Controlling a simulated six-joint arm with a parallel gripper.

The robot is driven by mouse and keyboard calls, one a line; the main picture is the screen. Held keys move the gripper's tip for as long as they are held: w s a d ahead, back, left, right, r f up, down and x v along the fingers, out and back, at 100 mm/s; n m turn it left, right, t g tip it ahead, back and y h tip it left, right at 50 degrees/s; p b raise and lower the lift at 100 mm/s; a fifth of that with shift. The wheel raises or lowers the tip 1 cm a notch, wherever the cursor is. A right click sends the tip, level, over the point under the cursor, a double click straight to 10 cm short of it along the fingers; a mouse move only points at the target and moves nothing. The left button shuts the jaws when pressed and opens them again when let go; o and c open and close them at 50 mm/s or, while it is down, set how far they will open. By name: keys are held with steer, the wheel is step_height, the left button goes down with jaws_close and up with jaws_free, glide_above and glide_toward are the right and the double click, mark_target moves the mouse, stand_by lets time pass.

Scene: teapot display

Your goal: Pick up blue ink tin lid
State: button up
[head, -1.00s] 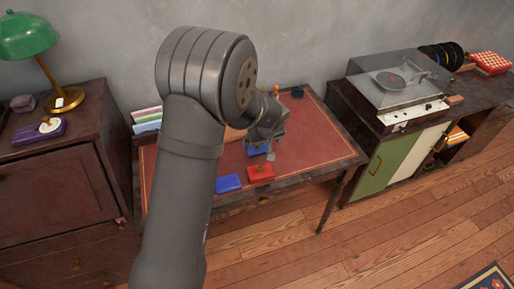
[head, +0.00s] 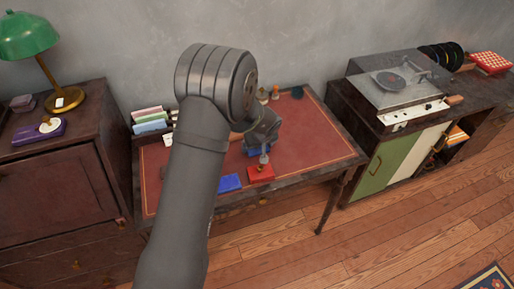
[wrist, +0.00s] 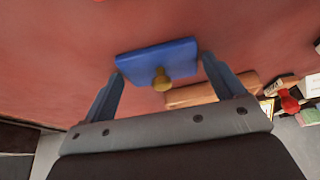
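The blue ink tin lid (wrist: 145,60), with a round brass knob (wrist: 161,79), shows in the wrist view between the fingertips of my gripper (wrist: 161,66). The fingers are apart, one near each end of the lid; I cannot tell whether they touch it. In the head view a blue piece (head: 258,150) is partly hidden by my gripper (head: 264,158). Another blue piece (head: 229,183) lies near the desk's front edge, beside a red piece (head: 261,174).
The desk (head: 310,150) has a red top. A rack of pastel cards (head: 149,120) stands at its back left. Small items, including a dark round one (head: 297,92), stand at the back. The desk's right side is clear.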

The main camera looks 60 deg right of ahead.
steer(key=c, duration=0.6)
